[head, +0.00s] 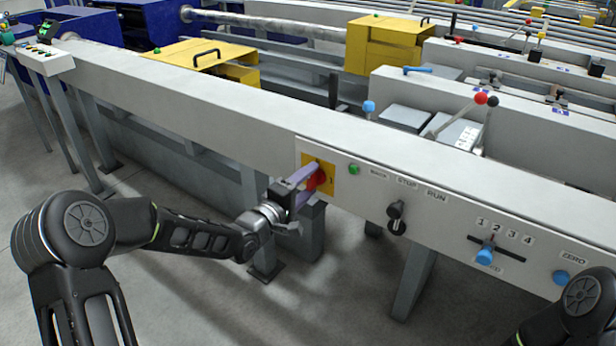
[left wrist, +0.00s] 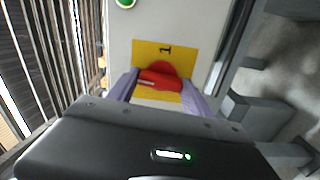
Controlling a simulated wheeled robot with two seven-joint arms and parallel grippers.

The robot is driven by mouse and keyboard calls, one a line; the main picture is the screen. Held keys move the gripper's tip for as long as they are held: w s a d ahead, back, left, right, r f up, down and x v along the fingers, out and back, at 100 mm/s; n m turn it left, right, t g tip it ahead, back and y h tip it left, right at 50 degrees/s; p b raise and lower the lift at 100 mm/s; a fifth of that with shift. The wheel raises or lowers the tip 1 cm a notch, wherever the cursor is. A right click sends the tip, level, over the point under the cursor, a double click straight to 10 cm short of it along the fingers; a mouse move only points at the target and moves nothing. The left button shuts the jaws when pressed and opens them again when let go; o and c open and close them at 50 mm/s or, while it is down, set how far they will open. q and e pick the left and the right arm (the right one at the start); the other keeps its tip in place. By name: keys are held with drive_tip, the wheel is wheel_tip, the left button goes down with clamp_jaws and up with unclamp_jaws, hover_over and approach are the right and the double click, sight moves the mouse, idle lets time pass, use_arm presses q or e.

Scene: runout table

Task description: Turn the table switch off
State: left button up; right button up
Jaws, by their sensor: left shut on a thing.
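The table switch is a red rotary knob (head: 317,181) on a yellow plate (head: 331,172) at the left end of the panel on the table's front face. A "1" is printed on the plate beside the knob. My left gripper (head: 311,187) is at the switch, its two purple fingers on either side of the red knob, shut on it. In the left wrist view the red knob (left wrist: 159,78) sits between the fingertips, with the yellow plate (left wrist: 180,52) behind it. The fingers hide part of the knob and plate. My right gripper is not in view; only part of my right arm shows at the lower right.
Right of the switch the panel has a green button (head: 354,169), a black STOP/RUN knob (head: 397,212), a blue-handled slider (head: 487,250) marked 1 to 4 and a blue ZERO knob (head: 561,278). Table legs stand below. The floor in front is clear.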

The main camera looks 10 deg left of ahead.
use_arm(q)
drive_tip(key=shift+n, duration=0.5)
drive_tip(key=o, duration=1.4)
drive_tip(key=shift+c, duration=0.2)
drive_tip(key=p+v, duration=0.2)
drive_tip(key=v, duration=0.6)
